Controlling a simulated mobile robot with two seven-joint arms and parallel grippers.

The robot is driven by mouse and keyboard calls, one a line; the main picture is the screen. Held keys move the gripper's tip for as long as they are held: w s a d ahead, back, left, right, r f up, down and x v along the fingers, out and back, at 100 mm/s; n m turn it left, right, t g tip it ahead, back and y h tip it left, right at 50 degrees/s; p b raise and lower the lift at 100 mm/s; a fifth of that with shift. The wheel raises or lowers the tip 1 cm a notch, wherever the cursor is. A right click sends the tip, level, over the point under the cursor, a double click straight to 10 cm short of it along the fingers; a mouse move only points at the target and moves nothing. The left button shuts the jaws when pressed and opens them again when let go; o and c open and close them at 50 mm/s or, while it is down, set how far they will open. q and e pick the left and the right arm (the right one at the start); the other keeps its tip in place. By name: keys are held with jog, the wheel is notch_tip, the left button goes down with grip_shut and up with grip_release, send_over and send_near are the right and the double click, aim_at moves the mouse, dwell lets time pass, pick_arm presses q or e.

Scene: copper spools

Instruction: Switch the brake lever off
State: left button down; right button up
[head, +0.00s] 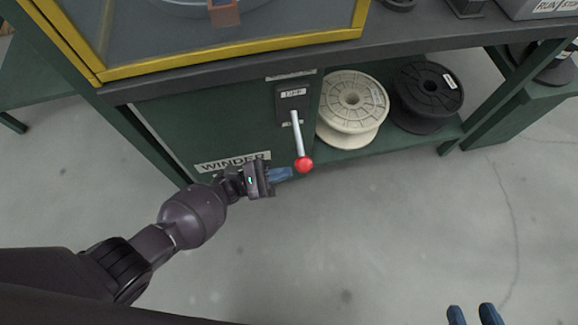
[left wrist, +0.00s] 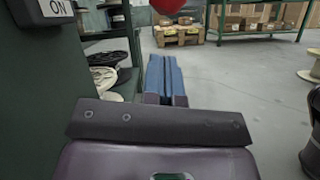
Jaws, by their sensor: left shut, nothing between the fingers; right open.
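The brake lever (head: 299,138) is a silver rod with a red ball knob (head: 304,165), mounted on a dark plate on the green winder cabinet. It slants downward from the plate. A label reading OFF sits at the plate's top, and the wrist view shows an ON label (left wrist: 56,8) at upper left. My left gripper (head: 289,173) is shut and empty, with its blue fingers just left of and slightly below the knob. In the left wrist view the shut fingers (left wrist: 166,75) point toward the red knob (left wrist: 168,4), above them. My right gripper (head: 473,315) is open at the bottom right, only fingertips visible.
A cream spool (head: 352,100) and a black spool (head: 427,88) stand on the lower shelf right of the lever. The grey bench top (head: 420,38) overhangs the cabinet. The floor (head: 380,230) in front is clear.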

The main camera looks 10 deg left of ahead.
aim_at(299, 140)
pick_arm(q)
jog(key=shift+s+d+r, duration=0.1)
jog(key=shift+d+r, duration=0.15)
jog(key=shift+r, duration=0.35)
jog(key=shift+s+d+r, duration=0.1)
jog(key=shift+d+r, duration=0.2)
jog(key=shift+r, duration=0.3)
jog(key=shift+d+r, duration=0.25)
jog(key=shift+r, duration=0.35)
jog(key=shift+r, duration=0.1)
pick_arm(e)
jog(key=shift+d, duration=0.15)
